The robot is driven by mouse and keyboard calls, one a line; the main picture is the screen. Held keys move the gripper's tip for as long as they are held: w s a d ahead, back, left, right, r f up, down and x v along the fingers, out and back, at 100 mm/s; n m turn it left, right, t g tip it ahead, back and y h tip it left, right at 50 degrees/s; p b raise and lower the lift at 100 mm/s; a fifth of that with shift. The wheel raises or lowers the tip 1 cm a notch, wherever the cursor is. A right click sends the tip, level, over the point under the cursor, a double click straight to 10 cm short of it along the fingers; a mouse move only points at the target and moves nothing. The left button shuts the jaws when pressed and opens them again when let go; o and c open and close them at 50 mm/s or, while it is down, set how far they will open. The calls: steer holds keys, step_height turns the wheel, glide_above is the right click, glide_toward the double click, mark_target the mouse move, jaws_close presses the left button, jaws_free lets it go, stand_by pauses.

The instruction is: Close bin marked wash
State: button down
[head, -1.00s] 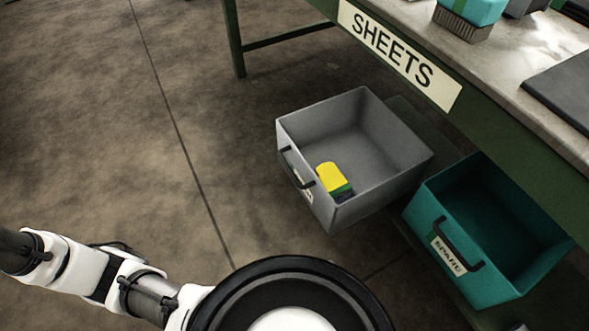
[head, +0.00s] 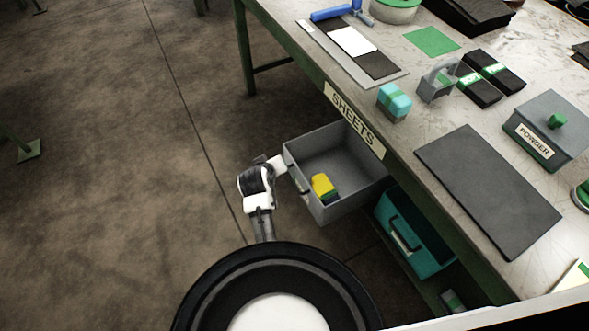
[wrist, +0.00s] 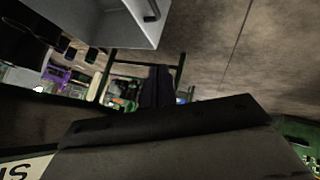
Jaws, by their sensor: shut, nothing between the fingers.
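A grey open bin (head: 340,148) is pulled out from under the workbench in the head view. A yellow and dark item (head: 323,186) lies inside. The bin's front, with its dark handle, faces left; I cannot read its label. My gripper (head: 279,163) is beside the upper left corner of this front; I cannot tell whether it touches. In the wrist view my shut, empty gripper (wrist: 157,82) points upward in the picture, and a grey bin (wrist: 130,20) with a dark handle is at the top left.
A teal bin (head: 412,240) sits just right of the grey one, under the bench. The bench top (head: 400,135) above carries a SHEETS sign (head: 353,117), a teal block (head: 394,101), a dark mat and a powder box (head: 548,130).

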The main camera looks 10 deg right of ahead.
steer(key=s+d+f+g+h+p, duration=0.1)
steer(key=s+d+f+g, duration=0.1)
steer(key=s+d+f, duration=0.3)
steer(key=d+x, duration=0.1)
steer(key=x, duration=0.7)
steer(key=shift+d+f+m, duration=0.2)
steer(key=shift+d+m, duration=0.05)
steer(key=shift+m, duration=0.15)
steer(key=shift+s, duration=0.15)
steer(key=w+d+b, duration=0.2)
steer(key=w+d, duration=0.1)
steer(key=d, duration=0.7)
steer(key=w+d+b, duration=0.2)
steer(key=w+d, duration=0.2)
steer(key=d, duration=0.6)
steer(key=shift+w, duration=0.15)
steer(key=shift+d+r, duration=0.15)
steer(key=shift+r, duration=0.15)
